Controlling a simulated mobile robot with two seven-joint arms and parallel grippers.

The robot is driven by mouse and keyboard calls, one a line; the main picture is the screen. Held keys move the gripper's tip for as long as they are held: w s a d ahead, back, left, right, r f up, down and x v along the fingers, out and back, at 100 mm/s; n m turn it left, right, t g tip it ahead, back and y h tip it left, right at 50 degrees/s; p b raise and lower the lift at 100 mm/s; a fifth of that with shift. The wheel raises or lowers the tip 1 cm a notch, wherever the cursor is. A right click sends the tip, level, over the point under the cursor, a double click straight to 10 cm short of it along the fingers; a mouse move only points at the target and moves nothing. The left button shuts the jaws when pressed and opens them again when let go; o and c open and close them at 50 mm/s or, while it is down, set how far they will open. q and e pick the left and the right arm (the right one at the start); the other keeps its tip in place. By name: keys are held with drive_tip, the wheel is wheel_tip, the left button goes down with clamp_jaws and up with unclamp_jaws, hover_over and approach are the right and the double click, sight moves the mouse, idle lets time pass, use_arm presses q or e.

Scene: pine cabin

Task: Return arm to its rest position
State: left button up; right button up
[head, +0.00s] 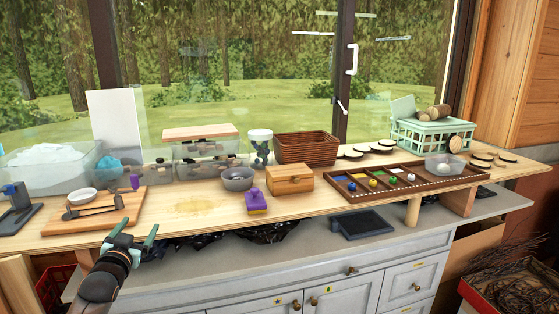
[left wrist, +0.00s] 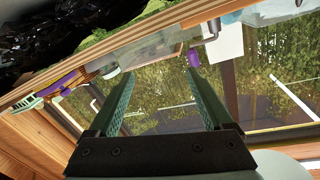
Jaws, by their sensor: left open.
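My left gripper (head: 136,231) is in front of the wooden bench (head: 290,208), near its left part, with my arm rising from the bottom left. Its two green fingers stand apart with nothing between them. In the left wrist view the gripper (left wrist: 160,78) also shows spread, empty fingers. They point toward the window, and a purple thing (left wrist: 193,58) shows beyond the right fingertip. My right gripper is not in view.
A wooden board (head: 92,222) with a bowl and tools lies just behind the gripper. A purple block (head: 257,203), a wooden box (head: 289,180) and a divided tray (head: 400,187) stand farther right. A grey counter with cabinets (head: 340,293) is below.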

use_arm(q)
drive_tip(key=s+d+f+g+h, duration=0.1)
drive_tip(key=s+d+f, duration=0.2)
drive_tip(key=s+f, duration=0.3)
drive_tip(key=s+d+f+m+g+h, duration=0.1)
drive_tip(key=s+d+f+g, duration=0.2)
drive_tip(key=f, duration=0.6)
drive_tip(key=s+d+f+h, duration=0.1)
drive_tip(key=s+d+f, duration=0.3)
drive_tip(key=s+f, duration=0.25)
drive_tip(key=s+d+f+g, duration=0.1)
drive_tip(key=s+d+f, duration=0.2)
drive_tip(key=s, duration=0.5)
drive_tip(key=s+d+f+g, duration=0.2)
drive_tip(key=s+f, duration=0.3)
drive_tip(key=s, duration=0.4)
drive_tip(key=s+d+f+n+g+h, duration=0.1)
drive_tip(key=s+d+f, duration=0.2)
drive_tip(key=s, duration=0.5)
drive_tip(key=shift+s+d+f, duration=0.35)
drive_tip(key=shift+d+f, duration=0.05)
drive_tip(key=shift+f, duration=0.05)
